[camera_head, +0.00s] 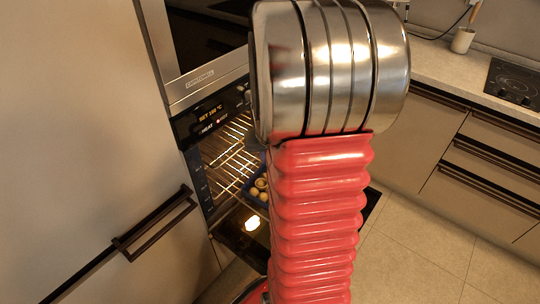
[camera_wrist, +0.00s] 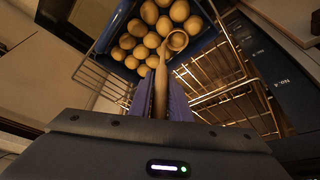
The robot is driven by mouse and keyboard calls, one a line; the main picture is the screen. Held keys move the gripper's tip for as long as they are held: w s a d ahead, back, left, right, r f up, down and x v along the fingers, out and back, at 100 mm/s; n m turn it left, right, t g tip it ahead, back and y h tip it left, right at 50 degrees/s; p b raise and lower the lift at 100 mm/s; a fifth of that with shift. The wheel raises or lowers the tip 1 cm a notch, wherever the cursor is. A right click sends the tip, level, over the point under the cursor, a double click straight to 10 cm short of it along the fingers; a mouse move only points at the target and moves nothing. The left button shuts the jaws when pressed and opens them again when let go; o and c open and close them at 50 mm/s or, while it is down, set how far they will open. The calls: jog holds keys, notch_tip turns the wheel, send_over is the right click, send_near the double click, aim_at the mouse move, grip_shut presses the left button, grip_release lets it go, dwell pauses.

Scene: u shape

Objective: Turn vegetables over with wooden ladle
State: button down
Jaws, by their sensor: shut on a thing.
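In the wrist view my gripper (camera_wrist: 162,98) is shut on the handle of the wooden ladle (camera_wrist: 160,85). The ladle's round head (camera_wrist: 177,41) is over the near right part of a blue tray (camera_wrist: 205,40). Several round, pale brown vegetables (camera_wrist: 152,41) lie in the tray, beside the ladle head. I cannot tell whether the head touches them. In the head view some of the vegetables (camera_head: 261,184) show in the oven, left of my red arm. The arm hides the gripper, the ladle and most of the tray there.
The oven rack (camera_wrist: 235,85) extends beside the tray in the wrist view. The oven's control panel (camera_head: 212,112) reads 180 °C. A tall cabinet with a dark handle (camera_head: 153,222) stands at left. Counters (camera_head: 440,62) line the right; the tiled floor (camera_head: 415,245) is clear.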

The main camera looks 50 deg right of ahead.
jog(key=shift+a, duration=0.3)
jog(key=shift+s, duration=0.15)
jog(key=s, duration=0.2)
jog(key=s+d, duration=0.1)
jog(key=s, duration=0.1)
jog(key=shift+s, duration=0.4)
dwell(0.4)
jog(key=w+d, duration=0.2)
jog(key=d, duration=0.7)
jog(key=shift+d, duration=0.4)
dwell(0.6)
